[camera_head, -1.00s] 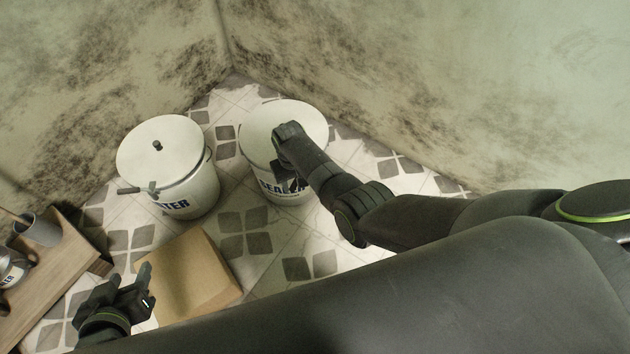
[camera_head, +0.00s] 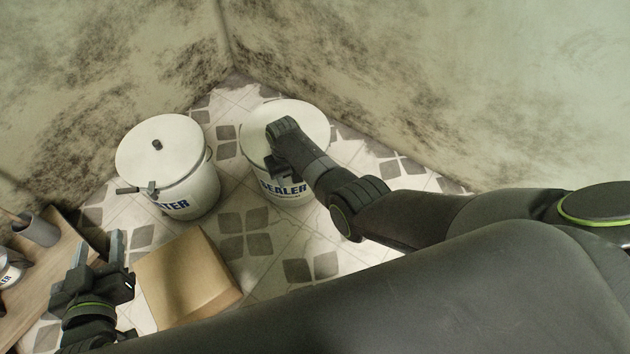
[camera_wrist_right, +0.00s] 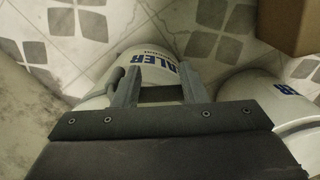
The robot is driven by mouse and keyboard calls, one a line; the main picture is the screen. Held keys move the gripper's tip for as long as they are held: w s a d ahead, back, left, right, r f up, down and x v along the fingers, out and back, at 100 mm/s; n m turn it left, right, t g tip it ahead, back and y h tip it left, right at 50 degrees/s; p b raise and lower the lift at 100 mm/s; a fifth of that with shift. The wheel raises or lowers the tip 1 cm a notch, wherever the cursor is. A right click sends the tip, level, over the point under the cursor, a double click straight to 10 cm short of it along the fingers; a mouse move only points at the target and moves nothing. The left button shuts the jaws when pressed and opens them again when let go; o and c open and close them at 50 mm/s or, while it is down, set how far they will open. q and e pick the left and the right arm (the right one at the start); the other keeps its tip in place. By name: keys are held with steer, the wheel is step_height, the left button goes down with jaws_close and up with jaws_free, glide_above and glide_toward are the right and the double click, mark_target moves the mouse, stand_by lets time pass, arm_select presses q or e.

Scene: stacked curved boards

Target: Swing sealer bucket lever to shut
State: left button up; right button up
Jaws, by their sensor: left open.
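The white sealer bucket (camera_head: 305,118) stands on the tiled floor near the wall corner, its lid on. It also shows in the right wrist view (camera_wrist_right: 118,66). My right gripper (camera_head: 291,183) is at the bucket's front, over the lid's near edge and label. In the right wrist view its two fingers (camera_wrist_right: 160,73) stand apart in front of the bucket's side. A grey rounded bar, probably the lever (camera_wrist_right: 114,80), shows just left of the left finger; whether they touch is unclear. My arm hides the lever in the head view. My left gripper (camera_head: 98,248) is open and empty at the lower left.
A second white bucket (camera_head: 160,145), lettered "TER", stands to the left with a dark lever handle (camera_head: 128,190) sticking out. A cardboard box (camera_head: 188,278) lies on the floor beside my left gripper. A wooden bench (camera_head: 40,290) with a grey cup (camera_head: 38,230) is at the far left.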

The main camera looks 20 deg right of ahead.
arm_select(q)
steer(key=shift+f, duration=0.1)
arm_select(e)
steer(key=shift+w+r, duration=0.45)
steer(key=shift+w, duration=0.15)
steer(key=shift+d+r+p, duration=0.1)
steer(key=shift+r+p, duration=0.15)
steer(key=shift+p, duration=0.15)
steer(key=shift+r+p, duration=0.85)
steer(key=shift+p, duration=0.05)
steer(key=shift+r, duration=0.25)
arm_select(q)
steer(key=s+d+f+g+h+p, duration=0.1)
steer(key=s+f+g+p, duration=0.4)
steer(key=s+f+g, duration=0.7)
step_height(320, 180, down, 5)
steer(key=s, duration=0.2)
steer(key=shift+s+d+r+n+g, duration=0.15)
steer(key=shift+s+d+n+g, duration=0.15)
steer(key=shift+g, duration=0.1)
arm_select(e)
steer(key=r, duration=0.3)
steer(key=shift+s+r, duration=0.3)
steer(key=shift+r, duration=0.05)
